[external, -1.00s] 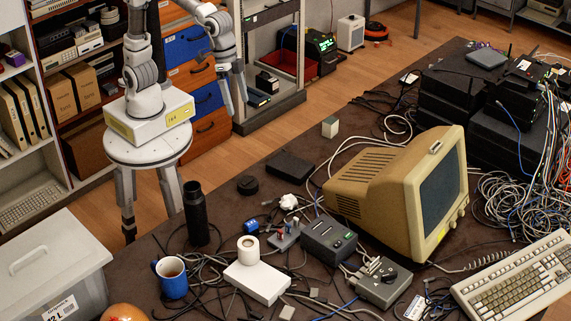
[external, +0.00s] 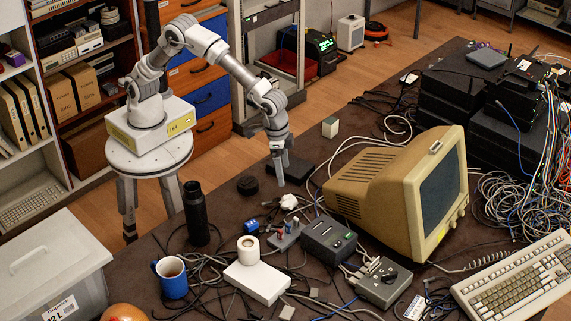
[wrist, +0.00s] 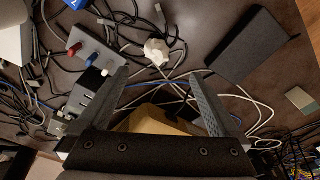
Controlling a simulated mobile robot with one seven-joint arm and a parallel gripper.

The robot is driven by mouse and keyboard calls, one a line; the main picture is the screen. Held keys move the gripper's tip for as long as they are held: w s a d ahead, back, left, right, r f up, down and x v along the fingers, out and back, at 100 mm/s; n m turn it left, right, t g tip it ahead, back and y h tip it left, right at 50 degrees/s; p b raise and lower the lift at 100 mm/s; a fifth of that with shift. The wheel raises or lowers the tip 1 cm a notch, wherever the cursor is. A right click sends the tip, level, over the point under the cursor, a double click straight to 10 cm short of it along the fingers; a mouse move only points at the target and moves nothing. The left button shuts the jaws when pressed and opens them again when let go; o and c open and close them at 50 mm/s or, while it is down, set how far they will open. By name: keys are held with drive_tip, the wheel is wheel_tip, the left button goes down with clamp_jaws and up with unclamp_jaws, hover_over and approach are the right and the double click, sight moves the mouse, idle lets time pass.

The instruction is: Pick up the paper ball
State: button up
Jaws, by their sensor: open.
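The white crumpled paper ball (external: 289,202) lies on the dark table among cables, just right of a small blue object. It also shows in the wrist view (wrist: 157,51), near the top middle, beyond the fingertips. My gripper (external: 279,183) is above the table, just behind and above the ball in the external view. In the wrist view my gripper (wrist: 160,78) has its two fingers spread apart with nothing between them. The ball is apart from both fingers.
A panel with red and blue knobs (wrist: 92,48) stands close to the ball. A black flat box (wrist: 250,45) lies on its other side. Loose cables surround the ball.

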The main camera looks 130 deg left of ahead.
sight(287, 197)
drive_tip(key=f, duration=0.4)
drive_tip(key=f+b, duration=0.1)
drive_tip(key=f, duration=0.1)
drive_tip(key=shift+w+a+f, duration=0.2)
drive_tip(key=shift+w+f, duration=0.1)
drive_tip(key=shift+w, duration=0.05)
drive_tip(key=shift+w+f+b, duration=0.25)
drive_tip(key=shift+f, duration=1.1)
drive_tip(key=shift+w+f+b, duration=0.2)
drive_tip(key=shift+w+f, duration=0.05)
drive_tip(key=shift+f, duration=1.05)
drive_tip(key=c, duration=1.4)
